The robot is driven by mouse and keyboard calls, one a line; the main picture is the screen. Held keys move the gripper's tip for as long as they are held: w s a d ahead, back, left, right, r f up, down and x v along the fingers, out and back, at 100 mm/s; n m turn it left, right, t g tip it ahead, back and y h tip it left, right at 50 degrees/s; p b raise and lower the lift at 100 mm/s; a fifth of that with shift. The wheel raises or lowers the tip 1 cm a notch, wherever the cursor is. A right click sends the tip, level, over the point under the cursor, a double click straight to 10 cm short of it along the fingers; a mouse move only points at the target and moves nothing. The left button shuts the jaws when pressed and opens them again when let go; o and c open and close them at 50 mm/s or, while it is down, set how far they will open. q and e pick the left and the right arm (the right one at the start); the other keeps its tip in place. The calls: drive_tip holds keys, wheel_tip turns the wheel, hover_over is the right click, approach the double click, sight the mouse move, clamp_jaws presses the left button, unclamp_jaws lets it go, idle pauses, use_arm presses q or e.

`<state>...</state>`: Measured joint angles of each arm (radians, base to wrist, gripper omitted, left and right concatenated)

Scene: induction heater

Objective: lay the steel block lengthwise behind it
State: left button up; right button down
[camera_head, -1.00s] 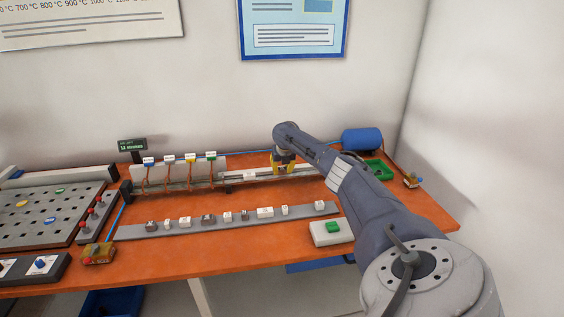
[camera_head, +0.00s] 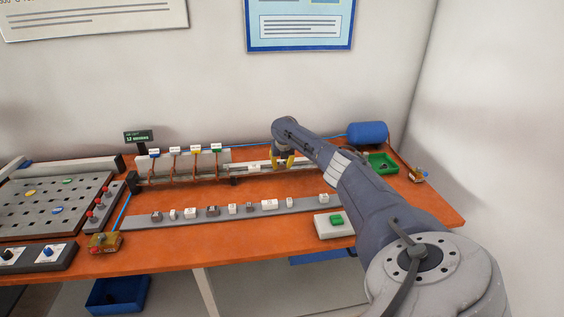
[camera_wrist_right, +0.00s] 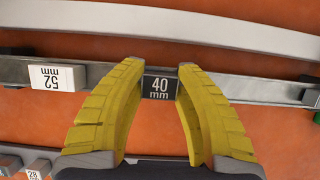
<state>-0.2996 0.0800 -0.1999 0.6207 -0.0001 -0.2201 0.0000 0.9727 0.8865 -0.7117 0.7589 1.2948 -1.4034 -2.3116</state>
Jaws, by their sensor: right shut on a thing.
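My right gripper (camera_head: 283,162) is over the long rail at the back of the table. In the right wrist view its yellow fingers (camera_wrist_right: 160,80) are shut on a dark block marked 40 mm (camera_wrist_right: 160,88), which appears to be the steel block. The block lines up with the metal rail (camera_wrist_right: 255,88); whether it rests there or is held just above, I cannot tell. A white-faced block marked 52 mm (camera_wrist_right: 52,77) lies in the rail to its left, with a gap between them. It also shows in the head view (camera_head: 253,168). My left gripper is not in view.
Several small blocks stand on the grey strip (camera_head: 305,202) in front, with a gap near its right end. Copper coils with coloured tags (camera_head: 195,165) stand over the rail at the left. A green tray (camera_head: 382,164) and blue cylinder (camera_head: 367,133) are at the right.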

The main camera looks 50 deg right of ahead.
drive_tip(key=shift+f, duration=0.15)
idle(0.7)
drive_tip(key=c, duration=0.9)
unclamp_jaws()
drive_tip(key=v, duration=1.2)
